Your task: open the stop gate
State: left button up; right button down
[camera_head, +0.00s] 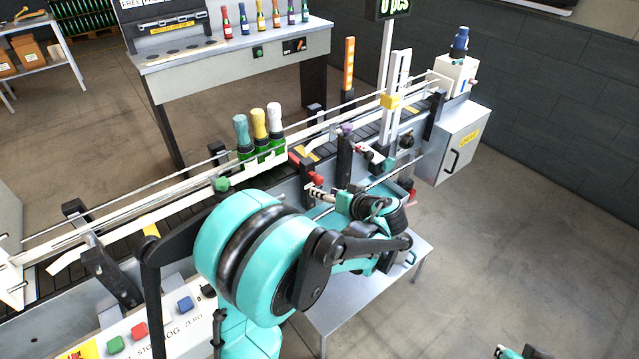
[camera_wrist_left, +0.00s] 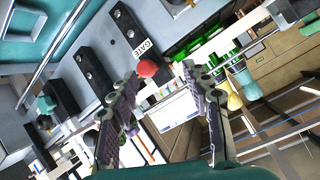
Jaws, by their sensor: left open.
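The stop gate's red knob (camera_wrist_left: 147,68) shows in the left wrist view beside a black block and a "GATE" label (camera_wrist_left: 143,47). In the head view the red knob (camera_head: 318,179) is on the near side of the conveyor. Three green bottles with teal, yellow and white tops (camera_head: 260,134) stand on the belt by the gate.
The conveyor (camera_head: 180,212) runs diagonally with guide rails and posts. A button panel (camera_head: 150,325) is lower left. A teal and black part of mine shows at the bottom right edge.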

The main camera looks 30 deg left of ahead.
aim_at(321, 183)
pick_arm(q)
jog(key=w+f+n+y, duration=0.5)
jog(key=y, duration=0.1)
jog(key=b+x, duration=0.2)
jog(key=x, duration=0.5)
jog(key=shift+w+a+r+b, duration=0.15)
jog(key=shift+a+b, duration=0.05)
jog(key=shift+b, duration=0.1)
grip_shut()
jog(key=shift+d, duration=0.15)
